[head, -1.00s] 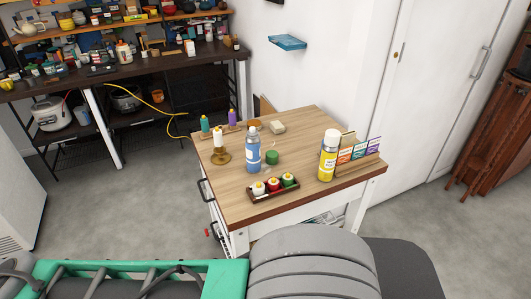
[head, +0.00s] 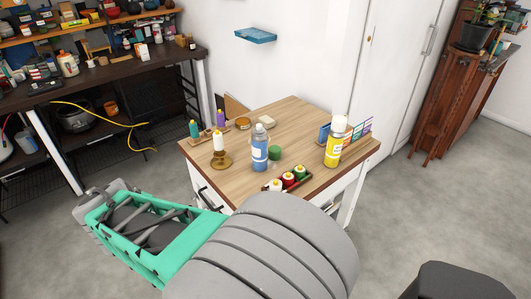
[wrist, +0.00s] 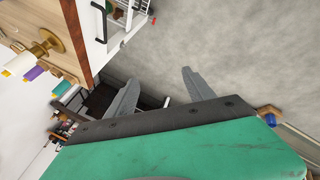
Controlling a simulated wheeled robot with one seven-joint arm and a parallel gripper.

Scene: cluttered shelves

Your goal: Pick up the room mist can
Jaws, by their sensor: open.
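Two can-shaped containers stand upright on the wooden tabletop (head: 290,115) in the head view. One is a yellow can (head: 333,148) with a white cap, towards the right side. The other is a blue can (head: 260,152) with a pale top, near the middle. Their labels are too small to read, so I cannot tell which is the room mist can. Neither can is identifiable in the wrist view. My gripper (wrist: 162,72) is open and empty, its fingers over bare floor beside the table. In the head view its fingertips are hidden.
A brass candle holder (head: 221,161) with a white candle, a green jar (head: 274,153) and a tray of small bottles (head: 277,187) surround the blue can. Cards (head: 358,131) stand beside the yellow can. A dark workbench (head: 115,72) is at left.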

